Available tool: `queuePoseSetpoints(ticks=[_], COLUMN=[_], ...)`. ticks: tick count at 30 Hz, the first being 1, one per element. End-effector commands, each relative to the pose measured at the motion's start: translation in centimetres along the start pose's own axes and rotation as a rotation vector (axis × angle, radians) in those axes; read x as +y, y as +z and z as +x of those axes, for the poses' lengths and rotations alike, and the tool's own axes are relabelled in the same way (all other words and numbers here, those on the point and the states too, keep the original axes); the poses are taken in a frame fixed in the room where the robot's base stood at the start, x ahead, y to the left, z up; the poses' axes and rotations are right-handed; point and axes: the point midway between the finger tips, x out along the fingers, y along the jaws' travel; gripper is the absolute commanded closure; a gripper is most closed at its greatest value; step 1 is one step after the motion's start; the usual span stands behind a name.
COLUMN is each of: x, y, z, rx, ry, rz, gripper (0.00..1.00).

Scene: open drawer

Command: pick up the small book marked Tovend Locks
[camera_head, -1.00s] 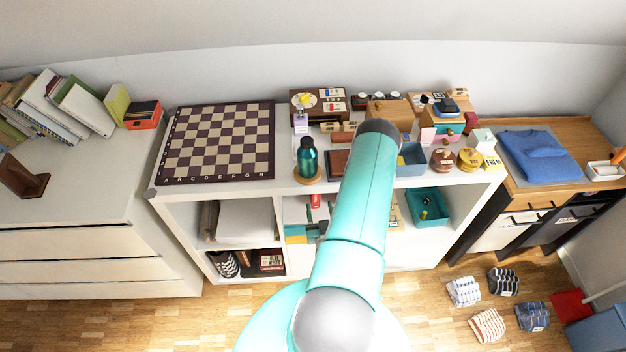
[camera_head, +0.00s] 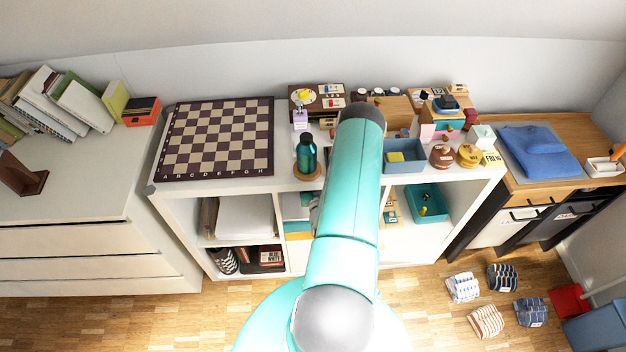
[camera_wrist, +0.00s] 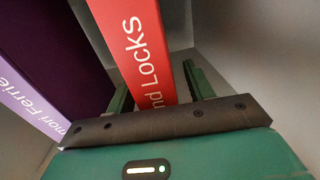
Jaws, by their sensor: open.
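The small red book (camera_wrist: 140,45) shows in the wrist view, upright, with "nd LOCKS" readable in white on its spine. My gripper (camera_wrist: 155,85) is open, one green finger on each side of the red book's near end. Whether the fingers touch it I cannot tell. In the head view my turquoise arm hides both the gripper and the book, in front of the white shelf unit (camera_head: 245,187).
A dark purple book (camera_wrist: 60,50) with a lavender spine stands left of the red one. A teal bottle (camera_head: 306,155) and a chessboard (camera_head: 215,140) stand on the unit's top.

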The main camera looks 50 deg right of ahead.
Motion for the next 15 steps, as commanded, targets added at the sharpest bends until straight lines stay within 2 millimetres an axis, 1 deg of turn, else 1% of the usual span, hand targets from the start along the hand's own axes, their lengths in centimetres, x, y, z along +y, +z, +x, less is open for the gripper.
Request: queuePoseSetpoints(ticks=[1, 3, 9, 10, 14, 15], x=[0.01, 0.01, 0.0, 0.0, 0.0, 0.0], y=[-0.04, -0.03, 0.0, 0.0, 0.0, 0.0], z=[0.6, 0.99, 1.06, 1.06, 1.04, 1.04], rx=[0.001, 0.001, -0.001, -0.001, -0.001, -0.001], ry=[0.0, 0.0, 0.0, 0.0, 0.0, 0.0], rz=[0.0, 0.0, 0.0, 0.0, 0.0, 0.0], gripper=[0.47, 0.47, 0.47, 0.49, 0.75, 0.83])
